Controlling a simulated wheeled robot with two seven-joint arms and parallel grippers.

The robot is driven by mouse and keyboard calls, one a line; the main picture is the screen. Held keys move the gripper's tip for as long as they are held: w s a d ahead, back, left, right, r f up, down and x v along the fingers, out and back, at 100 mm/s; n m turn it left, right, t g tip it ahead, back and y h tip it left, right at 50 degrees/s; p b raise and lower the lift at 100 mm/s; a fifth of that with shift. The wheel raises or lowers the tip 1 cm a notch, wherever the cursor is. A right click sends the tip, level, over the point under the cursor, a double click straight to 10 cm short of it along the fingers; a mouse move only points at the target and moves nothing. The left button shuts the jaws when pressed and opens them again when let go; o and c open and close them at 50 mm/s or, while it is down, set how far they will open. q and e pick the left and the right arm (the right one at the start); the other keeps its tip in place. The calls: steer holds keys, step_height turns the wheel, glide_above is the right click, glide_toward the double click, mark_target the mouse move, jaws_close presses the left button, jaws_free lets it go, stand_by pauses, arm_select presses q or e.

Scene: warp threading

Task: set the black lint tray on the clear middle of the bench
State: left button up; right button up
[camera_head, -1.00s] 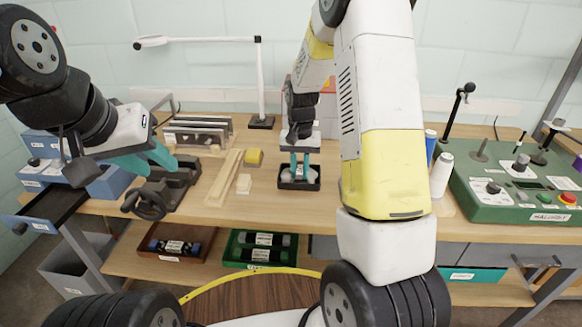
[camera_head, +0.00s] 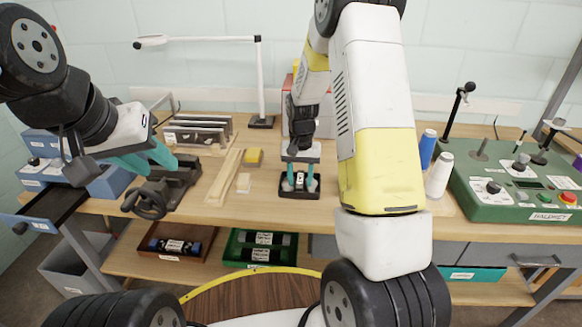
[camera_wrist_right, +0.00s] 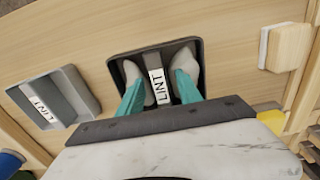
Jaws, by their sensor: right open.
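The black lint tray (camera_head: 283,192) sits on the wooden bench, with a central bar labelled LINT; it also shows in the right wrist view (camera_wrist_right: 195,46). My right gripper (camera_head: 300,186) points down into it, open, with one finger on each side of the bar, apart from it. The fingers also show in the right wrist view (camera_wrist_right: 160,84). My left gripper (camera_head: 150,160) hangs above the dark clamp-like device at the left; its opening cannot be made out.
A grey tray labelled LINT (camera_wrist_right: 82,86) stands beside the black one. White (camera_head: 439,175) and blue (camera_head: 427,148) cylinders and a green control panel (camera_head: 535,205) stand right. My right arm hides part of the bench.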

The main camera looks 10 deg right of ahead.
mark_target(300, 179)
step_height(300, 179, up, 12)
steer(key=s+r+n+t+y, duration=0.1)
steer(key=s+r+t, duration=0.2)
steer(key=s+r, duration=0.8)
steer(key=s+a+r+n+t, duration=0.1)
steer(key=s+r, duration=0.1)
steer(key=s, duration=0.4)
steer(key=s+a+r+n+t+y, duration=0.1)
steer(key=s+r+t, duration=0.1)
steer(key=s, duration=0.5)
steer(key=shift+s+r+n, duration=0.15)
steer(key=shift+n, duration=0.25)
